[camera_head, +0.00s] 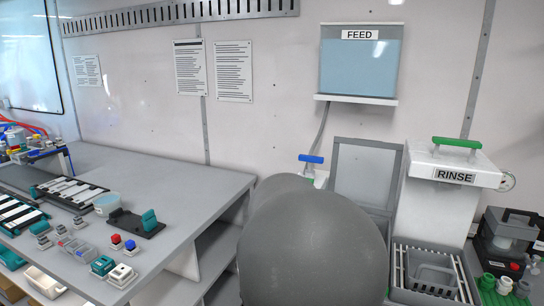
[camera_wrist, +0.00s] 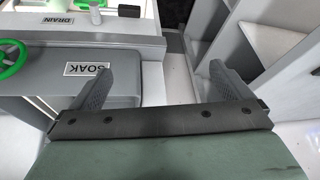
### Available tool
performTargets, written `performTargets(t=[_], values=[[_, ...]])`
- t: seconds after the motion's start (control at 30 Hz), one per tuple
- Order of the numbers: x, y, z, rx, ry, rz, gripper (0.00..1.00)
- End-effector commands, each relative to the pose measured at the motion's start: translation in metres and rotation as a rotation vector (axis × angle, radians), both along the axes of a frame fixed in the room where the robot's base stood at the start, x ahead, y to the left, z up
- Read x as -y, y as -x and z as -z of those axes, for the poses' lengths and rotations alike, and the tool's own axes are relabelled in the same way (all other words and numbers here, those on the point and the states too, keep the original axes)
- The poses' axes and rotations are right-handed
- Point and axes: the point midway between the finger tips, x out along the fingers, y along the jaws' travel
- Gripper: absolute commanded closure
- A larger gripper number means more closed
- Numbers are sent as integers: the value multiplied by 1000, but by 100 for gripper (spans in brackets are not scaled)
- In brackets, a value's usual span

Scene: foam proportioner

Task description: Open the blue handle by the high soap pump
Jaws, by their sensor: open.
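A small blue handle (camera_head: 311,158) lies roughly level as a crossbar on top of a pale fitting (camera_head: 312,172), below the FEED tank. The lower part of the fitting is hidden behind my large grey arm link. No soap pump can be clearly made out. In the wrist view my gripper (camera_wrist: 160,67) is open and empty, its two dark fingers spread wide beside a grey box labelled SOAK (camera_wrist: 110,90). The blue handle does not show in the wrist view, and my gripper is hidden in the head view.
The FEED tank (camera_head: 360,62) hangs on the wall, with a hose running down. A white RINSE unit (camera_head: 440,185) with a green handle stands right. A cluttered grey table (camera_head: 190,170) is left. The wrist view shows a DRAIN label (camera_wrist: 57,20) and a green wheel (camera_wrist: 12,60).

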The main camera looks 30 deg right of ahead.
Motion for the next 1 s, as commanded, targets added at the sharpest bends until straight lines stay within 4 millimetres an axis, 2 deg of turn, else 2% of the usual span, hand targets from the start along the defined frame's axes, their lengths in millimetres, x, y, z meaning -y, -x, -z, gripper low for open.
performTargets(t=[0.03, 0.07, 0.1, 0.17, 0.2, 0.3, 0.4, 0.5, 0.57, 1.0], values=[[30, -23, -23, 59, 89, 67, 1], [46, -34, -39, 100, 142, 103, 1], [65, -46, -64, 158, 212, 145, 1], [85, -61, -102, 240, 308, 192, 1], [94, -69, -127, 290, 365, 212, 1], [104, -81, -184, 399, 482, 244, 1], [105, -86, -221, 469, 552, 258, 1], [107, -88, -235, 495, 579, 263, 1], [110, -90, -236, 498, 583, 265, 1], [160, -126, -211, 493, 581, 268, 1]])
